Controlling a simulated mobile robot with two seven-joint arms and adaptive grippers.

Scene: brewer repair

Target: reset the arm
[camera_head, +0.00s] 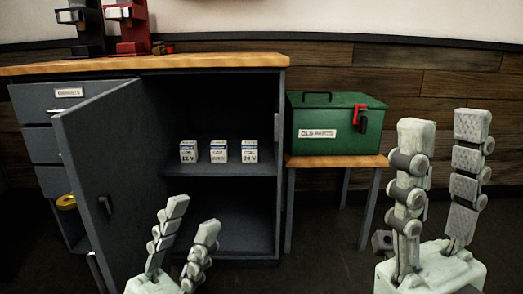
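My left gripper (194,214) is at the bottom, left of centre, in front of the open cabinet. Its two fingers point up and stand apart with nothing between them. My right gripper (443,122) is at the right, larger in view. Its fingers point up, wide apart and empty, with wall and floor showing between them. It is in front and to the right of the green box. Most of both arms is out of view.
A grey cabinet (283,215) has its door (105,180) swung open; three small white boxes (219,152) stand on its shelf. A green box (310,140) labelled old parts sits on a side table (365,161). Black (87,25) and red (131,28) machines stand on the counter.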

